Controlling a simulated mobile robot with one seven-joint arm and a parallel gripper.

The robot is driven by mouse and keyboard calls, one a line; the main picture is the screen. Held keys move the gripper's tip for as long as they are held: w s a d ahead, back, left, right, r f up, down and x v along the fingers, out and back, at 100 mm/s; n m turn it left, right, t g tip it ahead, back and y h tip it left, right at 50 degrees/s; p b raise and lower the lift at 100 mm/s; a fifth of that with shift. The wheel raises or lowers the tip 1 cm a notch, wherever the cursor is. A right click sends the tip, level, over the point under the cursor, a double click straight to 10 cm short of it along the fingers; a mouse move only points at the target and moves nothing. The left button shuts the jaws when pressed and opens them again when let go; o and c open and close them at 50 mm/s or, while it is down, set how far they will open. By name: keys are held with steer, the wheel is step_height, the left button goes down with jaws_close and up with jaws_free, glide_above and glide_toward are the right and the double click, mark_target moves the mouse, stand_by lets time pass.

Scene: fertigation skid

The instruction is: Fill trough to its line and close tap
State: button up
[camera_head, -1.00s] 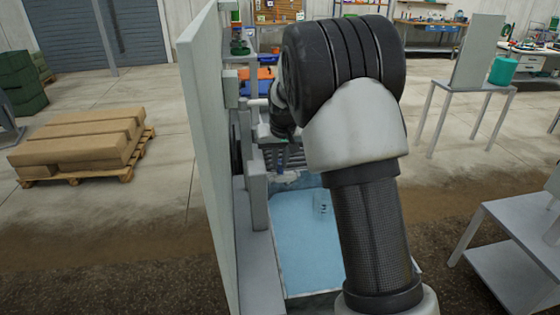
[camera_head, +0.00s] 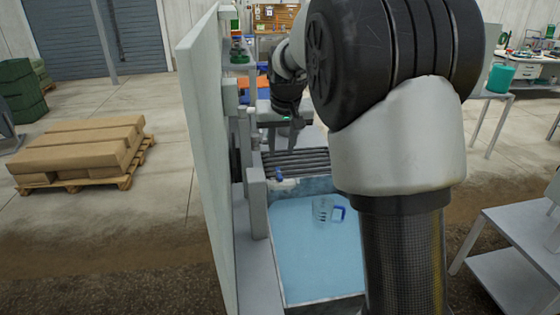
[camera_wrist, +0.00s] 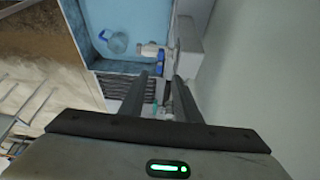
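The trough (camera_head: 318,262) has a pale blue inside and stands beside a tall panel; I cannot make out its line or water level. It also shows in the wrist view (camera_wrist: 88,12). A clear jug-like thing with a blue part (camera_head: 324,211) is in the trough, and in the wrist view (camera_wrist: 116,43). A small tap with a blue part (camera_head: 278,175) is at the trough's far end; the wrist view shows it (camera_wrist: 152,50) beyond the fingertips. My gripper (camera_head: 281,150) is above and beyond the tap, apart from it. Its fingers (camera_wrist: 161,78) are spread and empty.
The tall grey panel (camera_head: 208,150) stands close on the left of the trough. Dark bars (camera_head: 298,162) lie just beyond the trough. A pallet of boxes (camera_head: 85,150) is at the left, and a low grey table (camera_head: 510,235) at the right.

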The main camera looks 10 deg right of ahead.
steer(key=v, duration=0.7)
steer(key=shift+f, duration=0.1)
stand_by(1.3)
steer(key=b, duration=1.1)
glide_toward(279, 173)
steer(key=x, duration=0.7)
steer(key=shift+w+f, duration=0.2)
steer(key=shift+f, duration=0.05)
steer(key=shift+c, duration=0.2)
steer(key=shift+p, duration=0.3)
jaws_close()
